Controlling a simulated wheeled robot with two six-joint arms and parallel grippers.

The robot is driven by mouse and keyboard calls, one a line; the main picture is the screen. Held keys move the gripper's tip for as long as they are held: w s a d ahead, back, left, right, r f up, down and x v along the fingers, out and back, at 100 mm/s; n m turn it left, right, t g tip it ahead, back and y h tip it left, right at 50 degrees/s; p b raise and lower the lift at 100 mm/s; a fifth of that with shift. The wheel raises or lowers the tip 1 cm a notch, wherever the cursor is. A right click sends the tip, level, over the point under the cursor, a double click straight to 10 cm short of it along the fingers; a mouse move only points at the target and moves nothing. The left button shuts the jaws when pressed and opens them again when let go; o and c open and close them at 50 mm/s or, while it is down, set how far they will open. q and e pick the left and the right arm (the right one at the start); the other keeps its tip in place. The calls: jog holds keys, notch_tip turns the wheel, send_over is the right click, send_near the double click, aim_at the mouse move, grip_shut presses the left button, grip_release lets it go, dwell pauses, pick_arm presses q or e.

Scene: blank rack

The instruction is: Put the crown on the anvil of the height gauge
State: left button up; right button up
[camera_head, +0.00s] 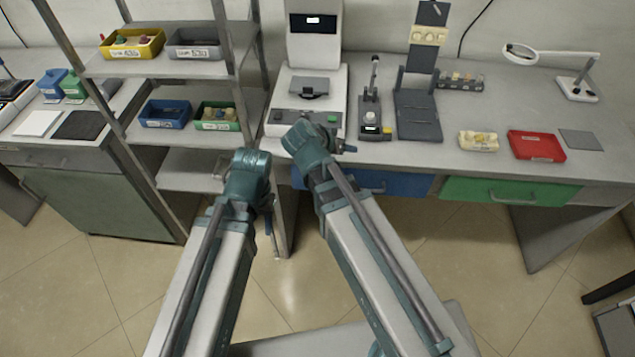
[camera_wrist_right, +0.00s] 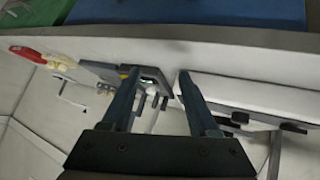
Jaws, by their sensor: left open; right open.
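The height gauge (camera_head: 370,120) stands on the bench, a dark base with a small lit display and an upright post. It also shows in the right wrist view (camera_wrist_right: 152,78), beyond and between my fingers. I cannot make out a crown for certain; small yellowish pieces lie in a cream tray (camera_head: 478,146). The anvil is too small to tell. My right gripper (camera_head: 345,148) is at the bench's front edge, left of the gauge, largely hidden by its wrist; its fingers (camera_wrist_right: 164,90) are open and empty. My left gripper (camera_head: 272,240) hangs low before the shelf rack, open.
A white machine (camera_head: 318,55) stands left of the gauge, a dark grey stand (camera_head: 418,115) right of it. A red tray (camera_head: 537,146), grey mat (camera_head: 580,140) and magnifier lamp (camera_head: 577,88) are further right. The shelf rack (camera_head: 150,68) with coloured bins is at left.

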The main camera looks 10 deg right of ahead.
jog(key=s+a+f+n+g+y, duration=0.3)
jog(key=s+a+n, duration=0.2)
jog(key=s, duration=0.3)
jog(key=s+a+f+n+g+y, duration=0.2)
jog(key=s+a+f+n+g, duration=0.1)
jog(key=s+a+n, duration=0.2)
jog(key=s+a, duration=0.2)
jog(key=s, duration=0.1)
jog(key=shift+a+f+y, duration=0.2)
jog(key=shift+f+y, duration=0.05)
jog(key=shift+y, duration=0.15)
notch_tip(320, 180, up, 8)
jog(key=p, duration=0.8)
